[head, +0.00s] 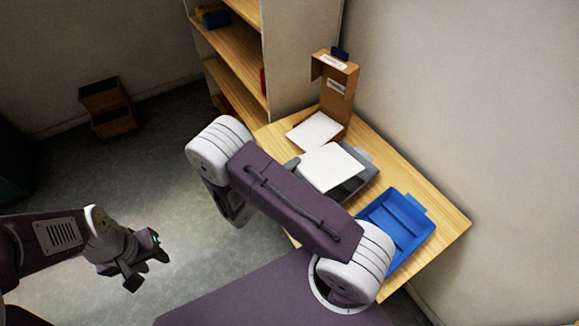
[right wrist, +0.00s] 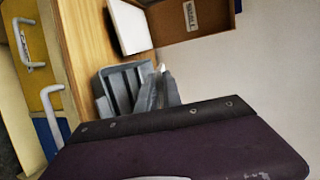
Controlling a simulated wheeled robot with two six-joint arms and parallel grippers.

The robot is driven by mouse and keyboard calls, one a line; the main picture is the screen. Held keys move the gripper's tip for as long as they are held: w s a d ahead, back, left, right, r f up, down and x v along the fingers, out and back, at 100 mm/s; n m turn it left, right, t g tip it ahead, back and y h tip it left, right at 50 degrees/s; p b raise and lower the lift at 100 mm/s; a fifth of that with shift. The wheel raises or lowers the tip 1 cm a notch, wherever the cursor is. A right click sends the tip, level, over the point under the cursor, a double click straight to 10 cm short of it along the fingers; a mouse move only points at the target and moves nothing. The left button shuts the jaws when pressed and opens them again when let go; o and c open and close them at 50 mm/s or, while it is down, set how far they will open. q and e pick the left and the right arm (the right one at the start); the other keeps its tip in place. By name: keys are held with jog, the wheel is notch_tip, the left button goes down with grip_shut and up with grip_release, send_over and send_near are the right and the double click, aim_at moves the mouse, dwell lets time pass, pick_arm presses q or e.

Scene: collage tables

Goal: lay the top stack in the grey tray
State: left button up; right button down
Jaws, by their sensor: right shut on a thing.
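A white stack (head: 330,167) lies flat over the grey tray (head: 360,186) and covers much of it in the head view. My right gripper is shut on this stack at its left side; my own arm mostly hides the gripper there. I cannot tell whether the stack touches the tray floor. Another white stack (head: 315,131) lies at the foot of the brown cardboard box (head: 338,95); it also shows in the right wrist view (right wrist: 130,26). The grey tray also shows in the right wrist view (right wrist: 122,88). My left gripper (head: 146,268) is open and empty, over the floor.
A blue tray (head: 397,228) stands on the wooden table (head: 442,221), to the right of the grey tray. The box rises at the back of the table near the wall. A shelf unit (head: 235,50) stands behind. My right arm crosses in front of the table.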

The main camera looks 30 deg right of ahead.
jog(key=shift+w+d+f+b, duration=0.2)
jog(key=shift+d+f+b, duration=0.7)
jog(key=shift+f+b, duration=0.25)
jog(key=shift+w+d+f+b, duration=0.15)
jog(key=shift+d+f+b, duration=0.75)
jog(key=shift+f+b, duration=0.2)
jog(key=shift+w+d+f+b, duration=0.1)
jog(key=shift+d+f+b, duration=0.35)
jog(key=shift+f, duration=0.3)
jog(key=shift+w+d+f+b, duration=0.1)
jog(key=shift+d+f+b, duration=0.3)
jog(key=shift+f+b, duration=0.25)
jog(key=shift+w+d+f+b, duration=0.1)
jog(key=shift+d+f+b, duration=0.3)
jog(key=shift+f, duration=0.4)
jog(key=c, duration=1.4)
grip_release()
jog(key=shift+c, duration=0.2)
jog(key=o, duration=0.4)
